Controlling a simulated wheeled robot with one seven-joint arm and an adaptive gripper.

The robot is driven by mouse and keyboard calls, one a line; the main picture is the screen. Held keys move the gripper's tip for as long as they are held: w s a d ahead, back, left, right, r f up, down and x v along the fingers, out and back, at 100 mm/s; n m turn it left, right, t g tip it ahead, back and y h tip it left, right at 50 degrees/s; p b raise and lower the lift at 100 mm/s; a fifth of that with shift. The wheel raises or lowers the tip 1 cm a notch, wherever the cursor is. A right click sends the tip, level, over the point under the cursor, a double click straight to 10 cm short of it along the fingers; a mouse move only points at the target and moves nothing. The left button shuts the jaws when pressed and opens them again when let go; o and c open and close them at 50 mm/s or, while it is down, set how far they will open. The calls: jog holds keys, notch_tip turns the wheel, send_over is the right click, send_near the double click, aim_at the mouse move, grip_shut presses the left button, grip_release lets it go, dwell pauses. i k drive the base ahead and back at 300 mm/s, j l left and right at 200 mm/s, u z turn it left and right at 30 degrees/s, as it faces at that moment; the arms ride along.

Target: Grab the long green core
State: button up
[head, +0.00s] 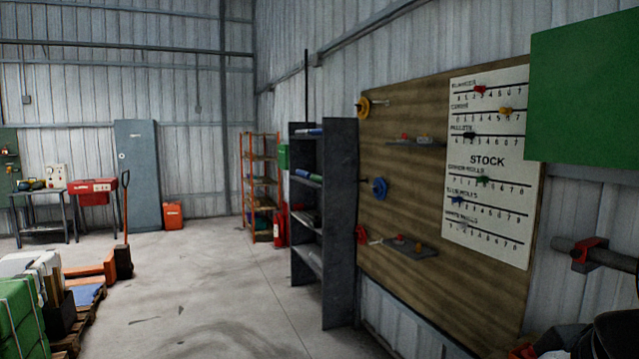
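The grey shelf unit (340,220) stands at the middle of the view, side-on to me, with several long rolls or cores lying on its shelves. The shelf's side panel hides part of what lies inside. My gripper is not recognisable in this view.
A wooden board with a white STOCK chart (487,160) hangs on the right wall, with small ledges and reels. A bar in a red bracket (590,254) sticks out at the right. Green bundles (20,320) stand at lower left. The floor (210,290) between is clear.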

aim_at(318, 178)
jog(key=u, duration=0.15)
jog(key=i+j+u, duration=0.1)
jog(key=i+u, duration=0.35)
jog(key=i, duration=4.75)
jog(key=i+j+z, duration=0.1)
jog(key=i+z, duration=0.3)
jog(key=i+j+z, duration=0.25)
jog(key=i+z, duration=0.2)
jog(key=i, duration=0.15)
jog(key=i+j+z, duration=0.8)
jog(key=j, duration=0.2)
jog(key=i, duration=0.05)
